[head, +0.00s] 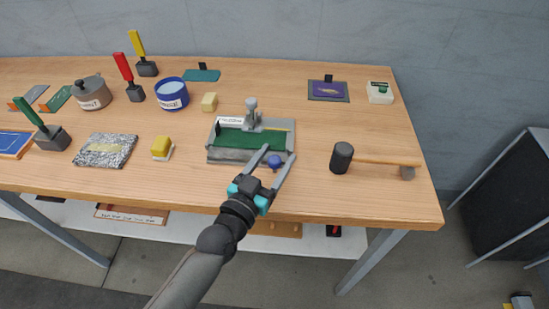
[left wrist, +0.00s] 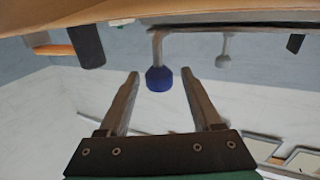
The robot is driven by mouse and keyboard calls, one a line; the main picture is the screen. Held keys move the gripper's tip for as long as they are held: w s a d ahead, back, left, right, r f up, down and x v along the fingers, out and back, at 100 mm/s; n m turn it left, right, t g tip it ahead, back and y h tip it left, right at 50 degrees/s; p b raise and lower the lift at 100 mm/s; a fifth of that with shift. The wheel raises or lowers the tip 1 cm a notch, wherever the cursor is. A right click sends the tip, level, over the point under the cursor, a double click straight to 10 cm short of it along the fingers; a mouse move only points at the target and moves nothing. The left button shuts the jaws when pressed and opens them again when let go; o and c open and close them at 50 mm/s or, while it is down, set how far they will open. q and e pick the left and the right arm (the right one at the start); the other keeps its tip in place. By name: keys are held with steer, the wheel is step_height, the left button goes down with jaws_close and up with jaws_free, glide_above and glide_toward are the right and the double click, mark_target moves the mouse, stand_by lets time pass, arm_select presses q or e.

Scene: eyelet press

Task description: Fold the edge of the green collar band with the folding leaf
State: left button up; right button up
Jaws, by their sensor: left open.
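The green collar band (head: 235,138) lies flat on a grey press fixture (head: 228,156) near the middle of the table. A grey post with a knob (head: 251,110) stands at the back of the fixture. A blue ball knob (head: 275,161) sits at the fixture's front right; it also shows in the left wrist view (left wrist: 159,79), on a thin grey arm. My left gripper (head: 272,155) is open, its fingers either side of the blue knob in the head view. In the left wrist view the knob is between and just beyond the fingertips (left wrist: 162,80). I cannot tell any contact. My right gripper is not in view.
A dark cylinder (head: 341,157) with a wooden bar (head: 385,160) lies right of the fixture. A yellow block (head: 161,146) and a foil-like sheet (head: 104,150) are to the left. A purple mat (head: 328,91) lies at the back right. The table's front edge is close.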

arm_select(q)
jaws_close()
stand_by(0.5)
stand_by(0.9)
